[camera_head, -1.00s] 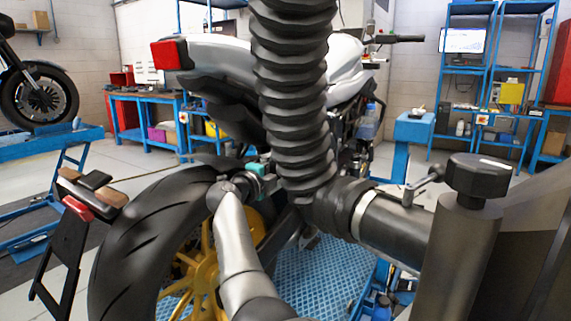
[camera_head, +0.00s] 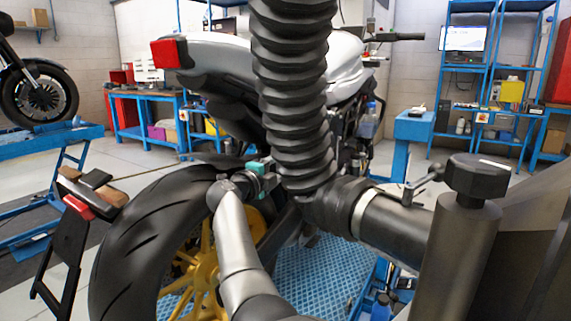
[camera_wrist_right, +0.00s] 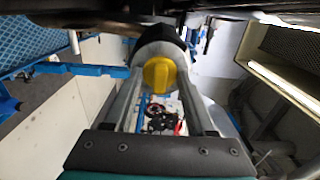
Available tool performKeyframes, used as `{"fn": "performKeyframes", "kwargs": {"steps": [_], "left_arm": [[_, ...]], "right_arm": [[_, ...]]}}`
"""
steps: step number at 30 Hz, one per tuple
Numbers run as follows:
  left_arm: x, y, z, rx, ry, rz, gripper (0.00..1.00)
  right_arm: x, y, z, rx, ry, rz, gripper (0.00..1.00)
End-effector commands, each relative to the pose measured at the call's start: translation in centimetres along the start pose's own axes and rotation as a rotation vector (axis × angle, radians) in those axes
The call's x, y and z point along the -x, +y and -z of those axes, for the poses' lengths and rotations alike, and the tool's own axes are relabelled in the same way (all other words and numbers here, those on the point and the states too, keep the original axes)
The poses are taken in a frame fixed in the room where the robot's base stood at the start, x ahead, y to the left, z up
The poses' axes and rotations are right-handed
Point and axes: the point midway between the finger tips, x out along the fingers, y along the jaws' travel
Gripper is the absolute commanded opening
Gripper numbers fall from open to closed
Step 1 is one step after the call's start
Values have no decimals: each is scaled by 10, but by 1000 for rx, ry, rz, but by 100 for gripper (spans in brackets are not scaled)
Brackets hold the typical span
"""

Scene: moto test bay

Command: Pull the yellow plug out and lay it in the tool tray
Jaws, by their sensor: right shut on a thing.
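The yellow plug (camera_wrist_right: 160,75) shows in the right wrist view as a round knob with a raised ridge, in front of a pale grey round end with a black collar. My right gripper (camera_wrist_right: 161,84) is shut on it, with one grey finger on each side. I cannot tell whether the plug is still seated. In the head view my right arm (camera_head: 236,245) rises from the bottom to a teal part near the rear wheel; its fingertips and the plug are hidden there. My left gripper is not in view. I cannot make out the tool tray.
A thick black corrugated hose (camera_head: 292,100) blocks the middle of the head view. The motorcycle's rear tyre (camera_head: 125,250) and its plate holder (camera_head: 75,225) stand at left. A blue chequered platform (camera_head: 325,270) lies below. Blue benches and shelves stand at the back.

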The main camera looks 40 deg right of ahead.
Motion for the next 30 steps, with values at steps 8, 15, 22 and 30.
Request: {"fn": "performKeyframes", "kwargs": {"steps": [8, 15, 22, 30], "left_arm": [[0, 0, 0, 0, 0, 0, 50], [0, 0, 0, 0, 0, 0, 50], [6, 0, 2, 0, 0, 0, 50], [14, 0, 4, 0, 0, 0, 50]], "right_arm": [[0, 0, 0, 0, 0, 1, 0], [0, -1, 0, -1, 0, 1, 0], [8, -1, -1, -1, -1, 1, 0], [19, -1, -1, 0, -1, 1, 0]]}}
